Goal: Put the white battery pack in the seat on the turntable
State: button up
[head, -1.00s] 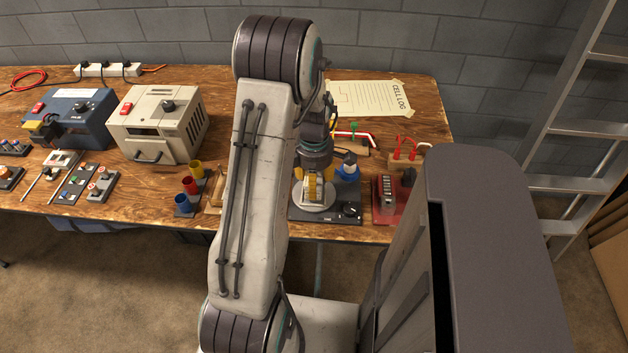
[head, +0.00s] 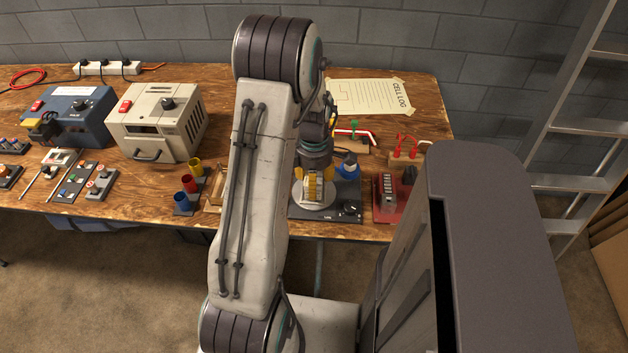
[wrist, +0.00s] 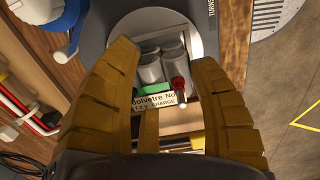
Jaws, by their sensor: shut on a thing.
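My gripper (head: 315,180) is over the turntable (head: 299,195), a pale round disc on a dark base near the bench's front edge. In the wrist view the two yellow fingers of my gripper (wrist: 165,62) stand on either side of the battery pack (wrist: 160,101). The pack shows grey cells, a green strip, a red terminal and a printed label. The turntable disc (wrist: 148,18) shows behind and around it. The fingers and the pack hide the seat. I cannot tell whether the pack's underside touches the disc.
A dark control base with a knob (head: 350,208) is part of the turntable unit. A blue and white item (head: 348,168) stands close behind, and a red holder (head: 386,205) is to the right. Blue, red and yellow cups (head: 188,184) are left of my arm.

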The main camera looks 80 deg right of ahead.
jog(key=shift+f+b, duration=0.3)
dwell(0.4)
jog(key=o, duration=1.3)
jog(key=shift+r, duration=0.1)
jog(key=shift+r+p, duration=2.5)
jog(key=shift+r, duration=0.95)
